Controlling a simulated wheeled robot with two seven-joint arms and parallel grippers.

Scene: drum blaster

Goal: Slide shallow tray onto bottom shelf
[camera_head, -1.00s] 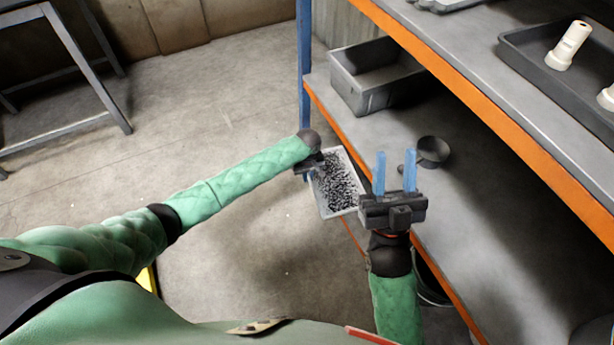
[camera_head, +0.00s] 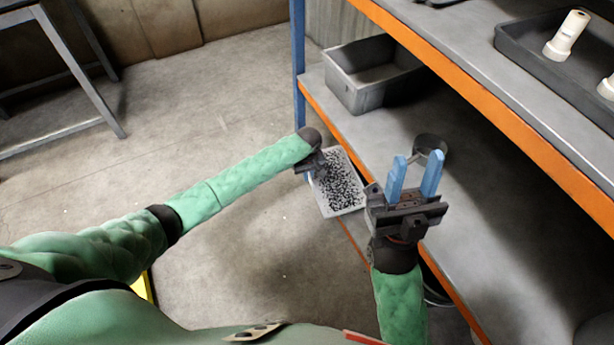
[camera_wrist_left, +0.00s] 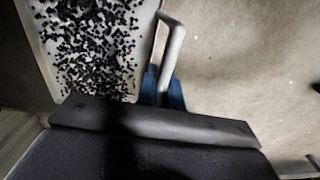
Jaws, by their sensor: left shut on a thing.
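The shallow tray (camera_head: 338,186) is light-coloured and filled with small black pieces. It is held beside the shelf unit, near the orange edge of a lower shelf (camera_head: 470,235). My left gripper (camera_head: 318,166) is at the tray's left side; in the left wrist view its blue fingers (camera_wrist_left: 163,90) are shut on the tray's handle (camera_wrist_left: 172,55). The tray (camera_wrist_left: 50,50) fills the upper left of that view. My right gripper (camera_head: 413,180) is right of the tray, with its two blue fingers apart and nothing clearly between them. It hides part of the shelf edge.
A grey bin (camera_head: 370,80) stands at the far end of the lower shelf. A small dark round cup (camera_head: 430,146) is on that shelf behind my right fingers. An upper shelf (camera_head: 480,75) carries a dark tray (camera_head: 550,65) with white cylindrical parts. A blue post (camera_head: 299,60) stands at the corner.

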